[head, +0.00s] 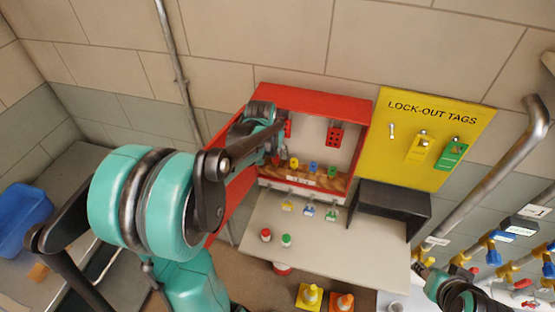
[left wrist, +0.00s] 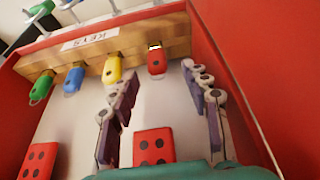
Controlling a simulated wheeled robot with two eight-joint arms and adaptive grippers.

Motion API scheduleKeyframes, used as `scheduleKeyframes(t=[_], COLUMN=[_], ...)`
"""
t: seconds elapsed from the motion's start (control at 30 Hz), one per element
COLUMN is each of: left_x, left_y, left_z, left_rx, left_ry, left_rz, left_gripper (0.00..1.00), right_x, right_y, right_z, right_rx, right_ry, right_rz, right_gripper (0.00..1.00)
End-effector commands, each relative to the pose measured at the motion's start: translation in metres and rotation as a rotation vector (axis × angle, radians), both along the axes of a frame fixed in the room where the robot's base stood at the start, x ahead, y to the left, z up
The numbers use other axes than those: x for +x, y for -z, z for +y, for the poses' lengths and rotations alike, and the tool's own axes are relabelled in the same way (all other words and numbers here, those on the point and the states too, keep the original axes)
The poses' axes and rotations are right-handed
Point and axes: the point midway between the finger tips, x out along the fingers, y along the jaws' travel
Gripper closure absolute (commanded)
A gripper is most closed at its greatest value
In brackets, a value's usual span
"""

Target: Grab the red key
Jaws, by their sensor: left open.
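The red key (left wrist: 157,62) hangs from the wooden key rack (left wrist: 110,45), labelled KEYS, inside the red cabinet (head: 318,96). In the left wrist view it is at the end of the row, beside the yellow key (left wrist: 113,70). My left gripper (left wrist: 157,75) is open, with its fingertips on either side of and just short of the red key, apart from it. In the head view my left arm reaches into the cabinet and largely hides that key. My right gripper (head: 428,277) is low at the right; its jaws are unclear.
Blue (left wrist: 74,78) and green (left wrist: 41,88) keys hang farther along the rack. Red hasps (left wrist: 153,147) hang on the cabinet's back panel. Small padlocks (head: 308,211) hang below the cabinet. A table (head: 330,250) stands beneath, and a yellow LOCK-OUT TAGS board (head: 436,140) is to the right.

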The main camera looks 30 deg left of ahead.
Motion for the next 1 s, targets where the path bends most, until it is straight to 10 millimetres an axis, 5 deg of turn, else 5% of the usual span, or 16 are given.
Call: scheduleKeyframes(t=[0.3, 0.57, 0.73, 1.0], left_x=[0.017, 0.019, 0.018, 0.018], left_y=[0.041, 0.043, 0.043, 0.043], left_z=[0.000, 0.001, 0.001, 0.001], left_rx=[0.000, 0.000, 0.000, 0.000], left_ry=[0.001, 0.000, 0.000, 0.000], left_rz=[0.000, 0.000, 0.000, 0.000], left_gripper=[0.53, 0.53, 0.94, 0.94], right_x=[0.000, 0.000, 0.000, 0.000], right_y=[0.008, 0.008, 0.008, 0.008], right_z=[0.000, 0.000, 0.000, 0.000], right_rx=[0.000, 0.000, 0.000, 0.000], right_ry=[0.000, 0.000, 0.000, 0.000], right_rz=[0.000, 0.000, 0.000, 0.000], right_gripper=[0.60, 0.60, 0.60, 0.60])
